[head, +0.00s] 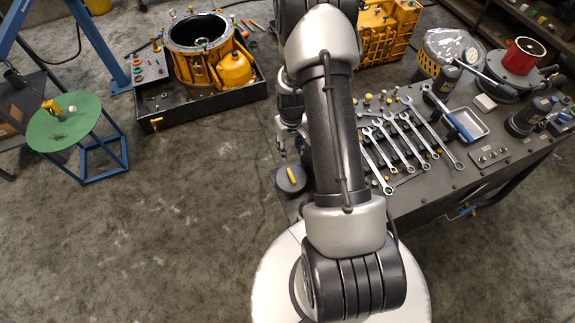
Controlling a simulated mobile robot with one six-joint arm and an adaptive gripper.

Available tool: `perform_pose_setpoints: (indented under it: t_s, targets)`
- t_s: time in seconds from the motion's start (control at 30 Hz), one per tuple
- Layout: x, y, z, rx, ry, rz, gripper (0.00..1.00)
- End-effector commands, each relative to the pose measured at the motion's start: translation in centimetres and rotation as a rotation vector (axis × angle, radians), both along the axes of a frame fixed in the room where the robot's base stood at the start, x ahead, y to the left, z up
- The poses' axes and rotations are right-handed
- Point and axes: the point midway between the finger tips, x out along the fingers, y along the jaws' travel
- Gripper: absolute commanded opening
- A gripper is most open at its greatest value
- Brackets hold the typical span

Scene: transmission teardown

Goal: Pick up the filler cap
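I cannot tell for sure which thing is the filler cap. A dark round piece with a yellow bar (290,177) across its top sits just left of my arm, by the left end of the tool bench. On the green round stool (75,138) at the left stand a small yellow piece (50,106) and a small whitish piece (72,109). My gripper (284,148) is partly hidden behind my arm. It points down near the bench's left edge, above the dark round piece in the picture. Its fingers are too small and covered to read.
The bench (420,197) holds several wrenches (408,132), a blue-handled tray (465,124) and a red-topped container (522,57). An orange housing (197,65) stands in a dark floor tray (205,109). A yellow crate (385,35) is at the back. Floor at centre left is clear.

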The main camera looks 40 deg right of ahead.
Motion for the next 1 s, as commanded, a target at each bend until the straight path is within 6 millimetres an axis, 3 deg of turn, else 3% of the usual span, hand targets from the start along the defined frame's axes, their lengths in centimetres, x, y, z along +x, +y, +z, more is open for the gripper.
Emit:
perform_pose_setpoints:
  t_s: [0.17, 0.6, 1.0]
  targets:
    - [-0.4, -0.2, -2.5, 0.004, 0.008, -0.004, 0.37]
    - [-0.3, -0.2, -11.6, 0.004, 0.007, -0.003, 0.37]
    - [-0.3, -0.4, -14.6, 0.004, 0.007, -0.004, 0.37]
